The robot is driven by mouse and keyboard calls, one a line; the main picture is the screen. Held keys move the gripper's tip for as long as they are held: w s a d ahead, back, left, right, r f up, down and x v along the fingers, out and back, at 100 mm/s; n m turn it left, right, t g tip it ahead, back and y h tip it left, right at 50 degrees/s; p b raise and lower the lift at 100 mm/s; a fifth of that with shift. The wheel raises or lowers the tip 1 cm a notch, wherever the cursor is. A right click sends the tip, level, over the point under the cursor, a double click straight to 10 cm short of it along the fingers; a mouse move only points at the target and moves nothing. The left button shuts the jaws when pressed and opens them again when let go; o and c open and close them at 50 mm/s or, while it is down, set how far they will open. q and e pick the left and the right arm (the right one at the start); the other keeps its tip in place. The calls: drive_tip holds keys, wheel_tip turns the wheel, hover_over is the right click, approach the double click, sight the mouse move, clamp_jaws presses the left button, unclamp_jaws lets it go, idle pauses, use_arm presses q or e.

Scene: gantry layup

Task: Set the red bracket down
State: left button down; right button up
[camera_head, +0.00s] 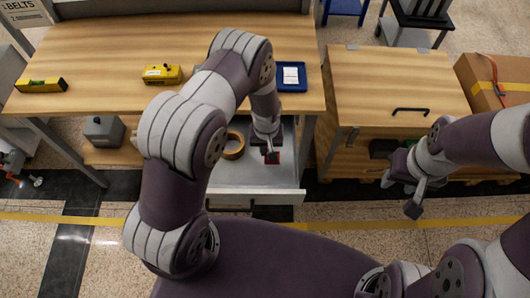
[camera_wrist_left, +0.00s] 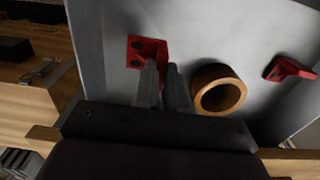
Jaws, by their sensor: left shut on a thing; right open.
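A red bracket (camera_wrist_left: 147,50) with dark holes is at the fingertips of my left gripper (camera_wrist_left: 163,72), which is shut on it. In the head view my left gripper (camera_head: 268,148) reaches down into the open drawer (camera_head: 232,175), and a bit of the red bracket (camera_head: 273,157) shows below it. The bracket is low over the drawer's grey floor; I cannot tell whether it touches. A second red bracket (camera_wrist_left: 287,69) lies in the drawer in the wrist view, apart from the gripper. My right gripper (camera_head: 402,192) is open and empty, right of the drawer.
A brown tape roll (camera_head: 233,146) lies in the drawer beside my left gripper, also in the wrist view (camera_wrist_left: 218,90). On the bench (camera_head: 110,50) are a yellow level (camera_head: 41,85), a yellow box (camera_head: 162,74) and a blue tray (camera_head: 292,87). A wooden cabinet (camera_head: 390,75) stands right of the drawer.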

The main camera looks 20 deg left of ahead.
sight(266, 156)
use_arm(q)
drive_tip(key=shift+f, duration=1.95)
drive_tip(key=shift+f, duration=0.2)
drive_tip(key=c, duration=1.2)
unclamp_jaws()
